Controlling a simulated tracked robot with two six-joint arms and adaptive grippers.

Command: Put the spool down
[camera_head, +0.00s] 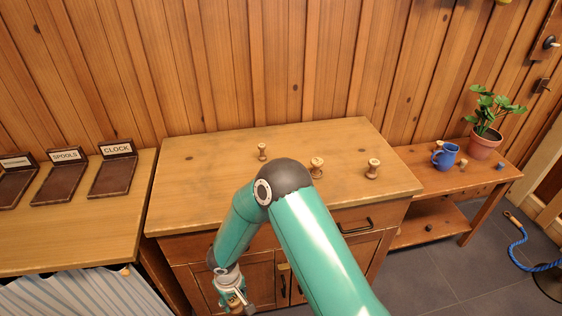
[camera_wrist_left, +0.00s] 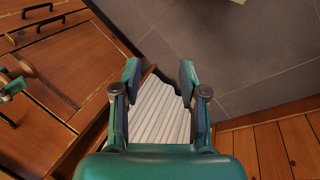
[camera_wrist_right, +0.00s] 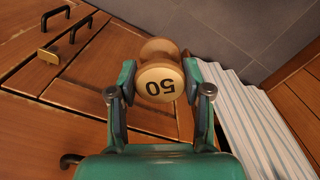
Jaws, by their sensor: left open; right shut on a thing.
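My right gripper (camera_wrist_right: 160,98) is shut on a pale wooden spool (camera_wrist_right: 158,82) whose end reads "50", with its fingers on either side of it. In the head view the right gripper (camera_head: 234,298) hangs in front of the cabinet, below its top; the held spool is hard to make out there. My left gripper (camera_wrist_left: 160,80) is open and empty in its wrist view; it does not show in the head view. Three other spools stand on the cabinet top: a left one (camera_head: 262,151), a middle one (camera_head: 317,166) and a right one (camera_head: 373,168).
The wooden cabinet top (camera_head: 215,160) has free room on its left. Dark trays stand on the left table, one labelled SPOOLS (camera_head: 60,185), one CLOCK (camera_head: 115,178). A blue mug (camera_head: 446,156) and potted plant (camera_head: 484,144) stand on the right bench. Striped cloth (camera_head: 70,295) hangs below the left table.

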